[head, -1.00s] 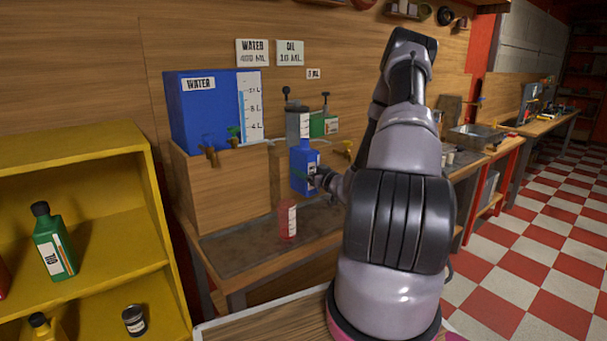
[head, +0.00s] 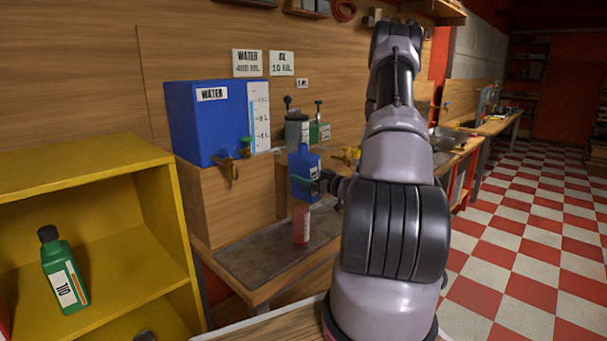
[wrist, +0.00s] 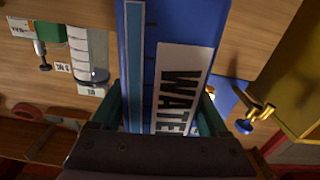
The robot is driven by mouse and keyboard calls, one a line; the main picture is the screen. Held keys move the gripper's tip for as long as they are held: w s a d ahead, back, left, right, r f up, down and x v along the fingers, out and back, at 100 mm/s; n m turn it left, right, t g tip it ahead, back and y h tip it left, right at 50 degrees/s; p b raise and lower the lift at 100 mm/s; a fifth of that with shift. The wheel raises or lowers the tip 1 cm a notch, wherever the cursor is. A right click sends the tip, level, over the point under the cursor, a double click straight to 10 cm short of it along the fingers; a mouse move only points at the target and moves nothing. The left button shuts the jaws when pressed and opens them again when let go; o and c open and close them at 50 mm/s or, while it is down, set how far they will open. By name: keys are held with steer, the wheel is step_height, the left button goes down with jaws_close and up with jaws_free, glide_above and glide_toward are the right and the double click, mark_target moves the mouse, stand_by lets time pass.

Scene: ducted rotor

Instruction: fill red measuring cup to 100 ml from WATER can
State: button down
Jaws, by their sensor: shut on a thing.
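The blue WATER can (head: 303,177) is held in my gripper (head: 324,183), in the air above the bench; it looks close to upright in the head view. In the wrist view, the can (wrist: 180,35) fills the middle, its WATER label and level strip facing the camera. My gripper's green fingers (wrist: 160,108) are shut on its two sides. The red measuring cup (head: 301,224) stands on the bench tray, just below the can in the head view. Its white scale strip shows, but its liquid level cannot be read. No pouring stream is visible.
A large blue WATER tank (head: 208,125) with a brass tap (head: 233,168) stands left on a wooden block. Behind the can are a grey-and-white container (head: 297,130) and a green one (head: 319,131). A yellow shelf (head: 85,175) with a green OIL bottle (head: 64,272) stands left.

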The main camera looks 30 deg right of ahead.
steer(key=w+d+f+n, duration=0.3)
steer(key=d+f+n, duration=0.4)
steer(key=n, duration=0.7)
steer(key=shift+d+f, duration=0.35)
steer(key=shift+d, duration=0.05)
stand_by(0.6)
stand_by(0.6)
steer(key=shift+d+r+n, duration=0.1)
steer(key=shift+r+n, duration=0.15)
steer(key=shift+n, duration=0.45)
stand_by(4.3)
